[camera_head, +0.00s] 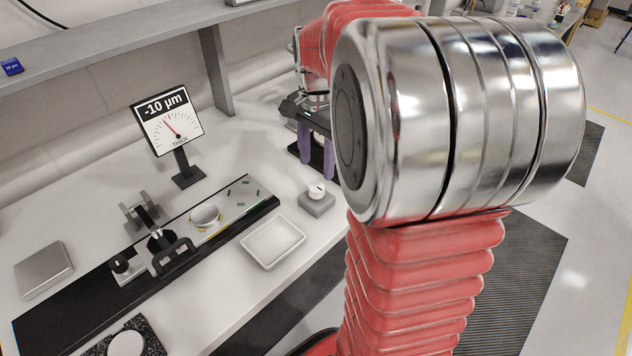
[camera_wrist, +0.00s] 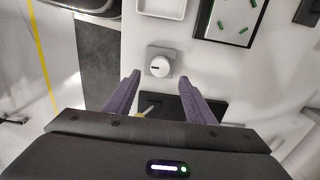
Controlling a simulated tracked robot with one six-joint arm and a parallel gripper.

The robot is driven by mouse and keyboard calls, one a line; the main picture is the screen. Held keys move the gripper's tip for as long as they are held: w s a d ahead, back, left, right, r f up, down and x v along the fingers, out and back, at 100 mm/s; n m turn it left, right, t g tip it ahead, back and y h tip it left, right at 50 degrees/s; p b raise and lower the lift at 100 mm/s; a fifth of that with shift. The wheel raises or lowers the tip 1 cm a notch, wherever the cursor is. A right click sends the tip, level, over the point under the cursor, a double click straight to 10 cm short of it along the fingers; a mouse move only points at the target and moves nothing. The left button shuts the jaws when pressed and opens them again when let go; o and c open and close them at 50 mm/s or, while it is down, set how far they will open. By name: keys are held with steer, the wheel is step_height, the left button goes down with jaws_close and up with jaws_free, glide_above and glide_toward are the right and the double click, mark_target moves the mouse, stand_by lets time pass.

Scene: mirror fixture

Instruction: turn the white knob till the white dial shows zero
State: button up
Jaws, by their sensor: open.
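The white dial (camera_head: 167,117) stands on a black post at the back of the bench. Its panel reads -10 µm, with THICK below, and its red needle leans up and left. The white knob (camera_head: 316,190) sits on a small grey block (camera_head: 317,204); in the wrist view the knob (camera_wrist: 159,67) has a dark mark on its face. My gripper (camera_head: 317,168) has two purple fingers, open and empty. In the wrist view the fingertips (camera_wrist: 162,76) are apart, with the knob showing between and just beyond them. The gripper does not appear to touch the knob.
A white tray (camera_head: 273,243) lies left of the knob block. A long black fixture (camera_head: 60,311) with small mounts and green pieces runs along the bench. A dark plate (camera_wrist: 183,107) lies under my fingers. A grey shelf (camera_head: 110,45) spans above the back.

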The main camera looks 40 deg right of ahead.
mark_target(316, 187)
step_height(316, 187, down, 7)
steer(key=shift+f, duration=0.1)
stand_by(0.3)
steer(key=shift+c, duration=0.5)
steer(key=c, duration=1)
